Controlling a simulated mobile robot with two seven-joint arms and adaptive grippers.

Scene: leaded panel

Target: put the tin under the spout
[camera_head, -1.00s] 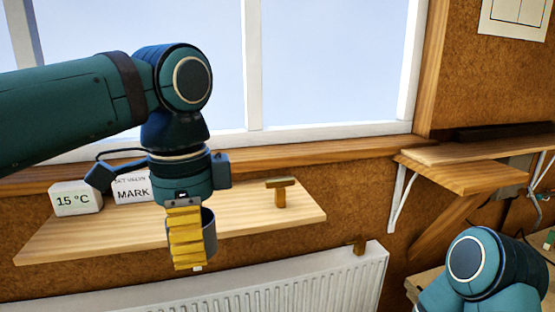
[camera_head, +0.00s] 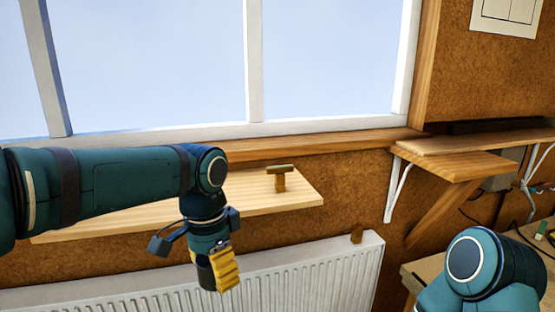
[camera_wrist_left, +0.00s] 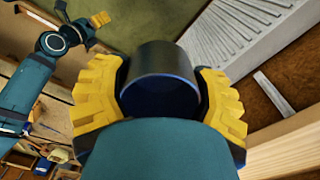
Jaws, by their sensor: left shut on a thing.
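My left gripper (camera_head: 214,272) is shut on the tin (camera_head: 205,275), a dark grey cylinder, held in the air in front of the radiator, below the shelf. In the left wrist view the tin (camera_wrist_left: 166,60) sits between the two yellow fingers of the left gripper (camera_wrist_left: 160,95), with its rim and dark blue inside showing.
The white radiator (camera_head: 300,272) runs under the wooden shelf (camera_head: 305,197). A brass T-shaped piece (camera_head: 280,180) stands on the shelf. A bracketed wooden ledge (camera_head: 455,163) and a bench (camera_head: 415,272) are at the right.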

